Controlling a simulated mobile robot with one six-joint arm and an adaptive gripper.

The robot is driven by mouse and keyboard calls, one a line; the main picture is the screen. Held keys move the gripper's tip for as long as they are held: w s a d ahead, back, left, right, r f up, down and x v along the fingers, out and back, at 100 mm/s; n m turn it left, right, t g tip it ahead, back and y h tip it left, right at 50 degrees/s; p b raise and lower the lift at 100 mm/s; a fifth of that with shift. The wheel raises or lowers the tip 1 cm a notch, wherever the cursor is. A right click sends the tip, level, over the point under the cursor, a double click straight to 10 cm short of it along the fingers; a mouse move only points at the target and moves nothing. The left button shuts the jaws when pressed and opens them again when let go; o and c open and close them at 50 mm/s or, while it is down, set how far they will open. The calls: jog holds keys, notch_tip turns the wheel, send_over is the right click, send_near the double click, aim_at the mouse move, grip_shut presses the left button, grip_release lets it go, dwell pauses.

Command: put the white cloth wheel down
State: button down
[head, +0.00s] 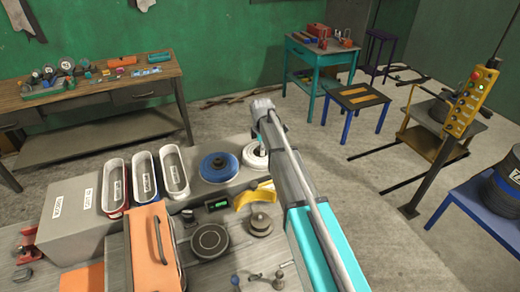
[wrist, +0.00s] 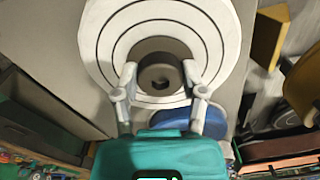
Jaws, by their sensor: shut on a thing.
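The white cloth wheel (wrist: 101,40) is a round white disc with dark rings and a dark hub (wrist: 160,72) in the wrist view. My gripper (wrist: 159,75) is shut on the wheel's hub, one finger on each side. In the head view the white wheel (head: 255,157) shows partly behind my arm, at the right of the grey raised surface (head: 215,183). Whether it touches that surface is hard to tell. My gripper's fingers are hidden by my arm there.
A blue wheel (head: 218,166) lies just left of the white one. Three labelled trays (head: 174,172) stand further left. A yellow curved piece (head: 255,195), a dark round disc (head: 209,241) and an orange case (head: 155,248) are nearer. Open floor lies right of the bench.

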jog(key=shift+f, duration=0.2)
jog(key=shift+c, duration=0.8)
grip_release()
jog(key=shift+r, duration=0.1)
jog(key=shift+r, duration=0.15)
notch_tip(320, 180, up, 12)
jog(key=p, duration=1.2)
